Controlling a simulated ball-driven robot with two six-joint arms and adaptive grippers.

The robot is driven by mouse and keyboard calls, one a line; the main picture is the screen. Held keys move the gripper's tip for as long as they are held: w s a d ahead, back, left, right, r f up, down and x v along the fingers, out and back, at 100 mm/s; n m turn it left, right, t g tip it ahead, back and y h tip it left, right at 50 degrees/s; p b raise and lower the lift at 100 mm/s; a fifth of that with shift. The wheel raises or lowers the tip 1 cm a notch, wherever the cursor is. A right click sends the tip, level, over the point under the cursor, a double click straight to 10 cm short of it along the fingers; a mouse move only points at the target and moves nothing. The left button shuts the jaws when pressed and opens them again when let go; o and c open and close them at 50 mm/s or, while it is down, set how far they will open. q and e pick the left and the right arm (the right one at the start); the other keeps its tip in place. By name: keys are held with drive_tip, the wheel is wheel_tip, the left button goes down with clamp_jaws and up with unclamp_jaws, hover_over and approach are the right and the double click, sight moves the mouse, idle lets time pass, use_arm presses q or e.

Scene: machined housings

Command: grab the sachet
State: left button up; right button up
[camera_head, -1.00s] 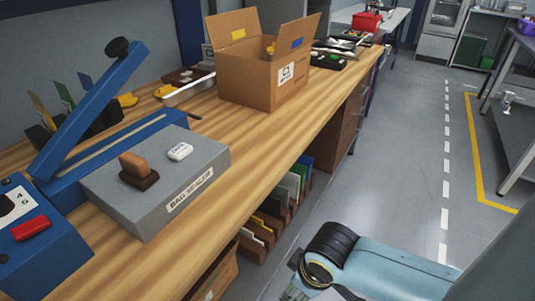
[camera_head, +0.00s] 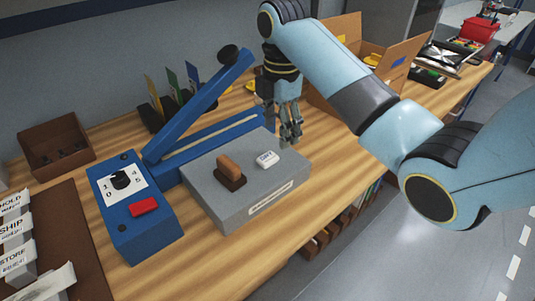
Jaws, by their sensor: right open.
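A small white packet with dark print, which looks like the sachet (camera_head: 266,159), lies flat on top of the grey block (camera_head: 210,192) of the bag sealer. A brown wooden-handled stamp (camera_head: 229,173) stands beside it on the same block, to its left. My right gripper (camera_head: 291,138) hangs pointing down just beyond the block's back right corner, behind and to the right of the packet. Its fingers are apart and hold nothing. Its exact height above the bench is hard to tell. My left gripper is not in view.
The sealer's raised blue lever (camera_head: 195,108) stands left of my right gripper. A blue control box (camera_head: 137,215) with a red button sits at left. An open cardboard box (camera_head: 341,40) is behind my right arm. The bench's front strip (camera_head: 200,262) is clear.

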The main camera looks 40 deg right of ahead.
sight(274, 153)
drive_tip(key=shift+n, duration=0.9)
drive_tip(key=f, duration=0.2)
drive_tip(key=w+f, duration=0.1)
drive_tip(key=f, duration=0.2)
drive_tip(key=w+f+p, duration=0.1)
drive_tip(key=f, duration=0.2)
drive_tip(key=shift+w+d+f, duration=0.1)
drive_tip(key=shift+d+f, duration=0.05)
drive_tip(key=shift+f, duration=0.1)
drive_tip(key=c, duration=1)
drive_tip(key=shift+r, duration=0.1)
drive_tip(key=shift+c, duration=0.2)
